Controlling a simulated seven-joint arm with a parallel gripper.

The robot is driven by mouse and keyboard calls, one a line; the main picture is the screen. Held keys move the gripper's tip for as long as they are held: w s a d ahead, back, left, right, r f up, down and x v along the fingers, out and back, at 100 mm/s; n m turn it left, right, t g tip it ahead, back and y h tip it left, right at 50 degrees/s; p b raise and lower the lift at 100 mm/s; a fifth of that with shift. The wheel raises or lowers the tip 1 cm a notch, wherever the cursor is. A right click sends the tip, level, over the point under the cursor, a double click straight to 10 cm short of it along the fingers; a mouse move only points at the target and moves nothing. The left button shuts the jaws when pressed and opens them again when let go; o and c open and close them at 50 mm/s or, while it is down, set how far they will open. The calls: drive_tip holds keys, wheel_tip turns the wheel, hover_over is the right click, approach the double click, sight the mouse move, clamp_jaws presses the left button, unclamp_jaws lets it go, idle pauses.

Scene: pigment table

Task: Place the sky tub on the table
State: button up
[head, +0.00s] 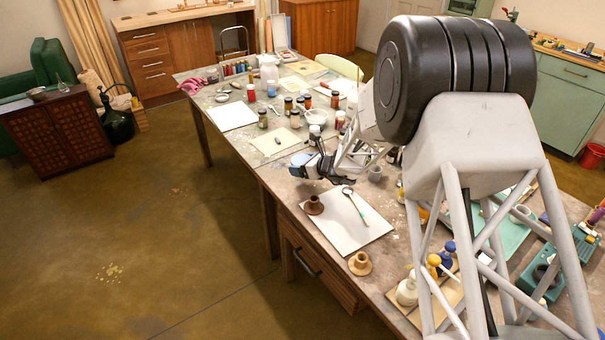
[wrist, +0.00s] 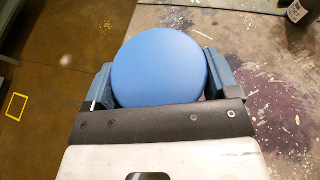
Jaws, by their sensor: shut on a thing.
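The sky tub (wrist: 158,65) shows in the wrist view as a round, plain blue top between the two blue-grey fingers of my gripper (wrist: 160,85). The fingers are shut on its sides.
A white sheet (head: 338,232) with a brown pot (head: 314,205) and a ring-ended tool lies in front. A grey cup (head: 375,174) stands to the right. A pale board (head: 278,141) and several jars lie behind. The floor (head: 180,220) drops away at left.

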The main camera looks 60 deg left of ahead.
drive_tip(key=shift+f, duration=1.85)
drive_tip(key=shift+f, duration=0.1)
drive_tip(key=o, duration=1)
drive_tip(key=shift+f, duration=0.1)
drive_tip(key=shift+r, duration=0.2)
drive_tip(key=v, duration=1.1)
drive_tip(key=shift+d, duration=0.25)
drive_tip(key=shift+w+d+r, duration=0.1)
drive_tip(key=shift+d+r, duration=0.05)
drive_tip(key=shift+d, duration=0.1)
drive_tip(key=shift+r, duration=0.1)
